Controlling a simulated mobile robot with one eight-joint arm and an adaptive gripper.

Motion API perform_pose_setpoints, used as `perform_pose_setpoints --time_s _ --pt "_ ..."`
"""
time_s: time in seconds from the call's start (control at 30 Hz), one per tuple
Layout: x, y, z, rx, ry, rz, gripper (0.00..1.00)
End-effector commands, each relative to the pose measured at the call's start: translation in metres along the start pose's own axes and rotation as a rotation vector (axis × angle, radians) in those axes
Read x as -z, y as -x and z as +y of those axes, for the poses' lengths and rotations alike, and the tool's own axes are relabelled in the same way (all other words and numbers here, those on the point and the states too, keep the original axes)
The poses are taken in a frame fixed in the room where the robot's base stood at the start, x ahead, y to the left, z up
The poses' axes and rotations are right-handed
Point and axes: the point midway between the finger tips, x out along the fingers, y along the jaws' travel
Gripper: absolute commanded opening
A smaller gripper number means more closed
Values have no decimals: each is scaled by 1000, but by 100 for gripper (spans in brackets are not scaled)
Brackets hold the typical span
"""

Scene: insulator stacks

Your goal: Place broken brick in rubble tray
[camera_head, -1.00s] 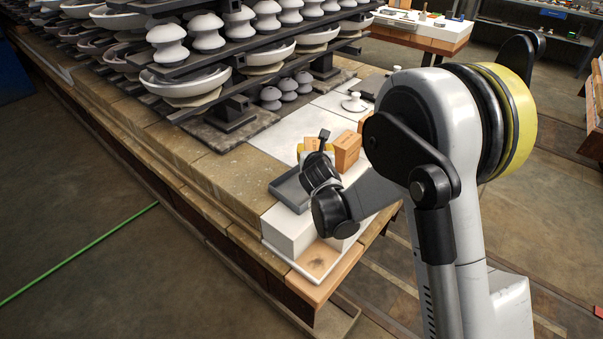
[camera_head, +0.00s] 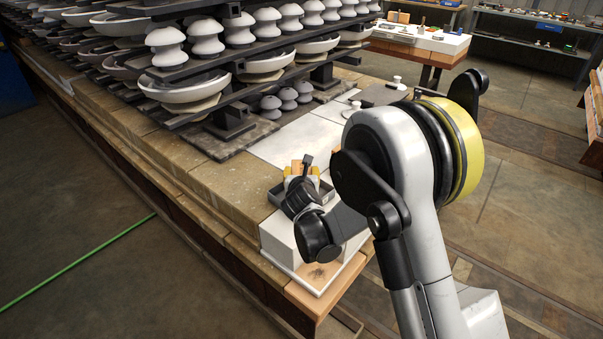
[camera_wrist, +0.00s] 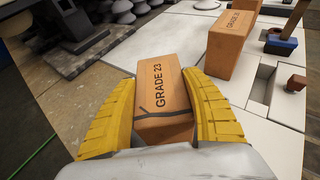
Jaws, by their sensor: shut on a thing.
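The broken brick (camera_wrist: 160,90), orange and stamped GRADE 23 with a dark crack across its near end, sits between the yellow fingers of my gripper (camera_wrist: 158,112) in the wrist view. My gripper is shut on it. The tray is not clear in the wrist view.
Another GRADE 23 brick (camera_wrist: 233,42) stands on the white surface to the right. Racks of grey insulators (camera_head: 205,38) stand at the back left of the bench.

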Motion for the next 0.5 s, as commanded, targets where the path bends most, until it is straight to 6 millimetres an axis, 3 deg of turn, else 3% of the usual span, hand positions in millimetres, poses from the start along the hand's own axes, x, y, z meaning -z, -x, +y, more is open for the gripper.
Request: perform_pose_setpoints --time_s 0.03,0.1,0.5 --pt "1 0 0 0 0 0 65" --pt "1 0 0 0 0 0 78" --pt "-3 8 0 -1 0 0 78"
